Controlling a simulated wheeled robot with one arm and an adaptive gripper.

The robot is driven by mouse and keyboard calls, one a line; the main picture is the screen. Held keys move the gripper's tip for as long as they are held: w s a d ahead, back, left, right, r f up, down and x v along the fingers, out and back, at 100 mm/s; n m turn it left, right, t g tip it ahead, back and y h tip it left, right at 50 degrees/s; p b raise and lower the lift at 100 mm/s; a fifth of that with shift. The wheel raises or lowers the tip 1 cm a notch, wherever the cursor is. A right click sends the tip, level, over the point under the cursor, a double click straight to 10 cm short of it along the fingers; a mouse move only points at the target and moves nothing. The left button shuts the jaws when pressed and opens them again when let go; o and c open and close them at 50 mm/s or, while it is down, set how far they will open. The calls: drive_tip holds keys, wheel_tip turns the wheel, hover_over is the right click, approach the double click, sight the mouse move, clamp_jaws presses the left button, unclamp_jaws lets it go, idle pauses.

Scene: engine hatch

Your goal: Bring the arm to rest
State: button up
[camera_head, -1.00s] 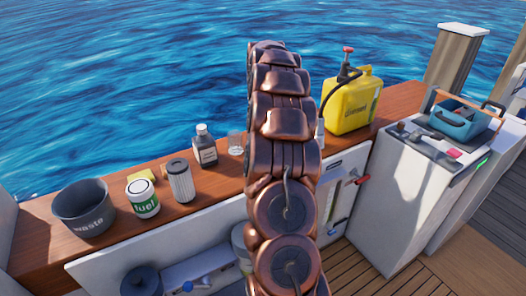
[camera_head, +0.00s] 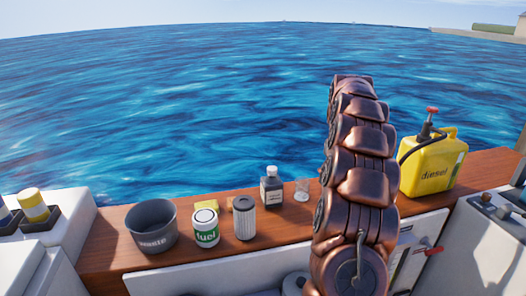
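My arm, a column of copper-coloured links, rises through the right half of the head view, in front of the wooden shelf (camera_head: 110,245). Its upper links stand out against the water. I do not see my gripper, so its fingers and anything in them are out of view or hidden behind the links. The arm covers part of the shelf and the white panel below it.
On the shelf stand a grey waste bucket (camera_head: 152,233), a white-green fuel filter (camera_head: 206,233), a pale cylindrical filter (camera_head: 244,220), a dark bottle (camera_head: 271,188), a clear glass (camera_head: 302,190) and a yellow diesel can (camera_head: 430,168). A red-handled valve (camera_head: 433,250) sits right of my arm.

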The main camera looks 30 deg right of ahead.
drive_tip(key=s+a+r+n+p, duration=0.1)
drive_tip(key=s+a+r+p, duration=0.15)
drive_tip(key=a, duration=0.65)
drive_tip(key=s+a+r+n+p, duration=0.1)
drive_tip(key=s+a+r, duration=0.15)
drive_tip(key=a, duration=0.75)
drive_tip(key=s+a+r+n+p, duration=0.15)
drive_tip(key=a+r, duration=0.25)
drive_tip(key=a, duration=0.5)
drive_tip(key=s+a+p, duration=0.1)
drive_tip(key=s+a, duration=0.3)
drive_tip(key=s, duration=0.3)
drive_tip(key=s+a+f+g+p, duration=0.1)
drive_tip(key=s+a, duration=0.3)
drive_tip(key=s, duration=0.4)
drive_tip(key=s+a+f+p, duration=0.1)
drive_tip(key=s+a+p, duration=0.1)
drive_tip(key=s+a, duration=0.3)
drive_tip(key=s, duration=0.3)
drive_tip(key=shift+s+g, duration=0.2)
drive_tip(key=shift+g, duration=0.2)
drive_tip(key=shift+f, duration=0.1)
drive_tip(key=shift+c, duration=0.2)
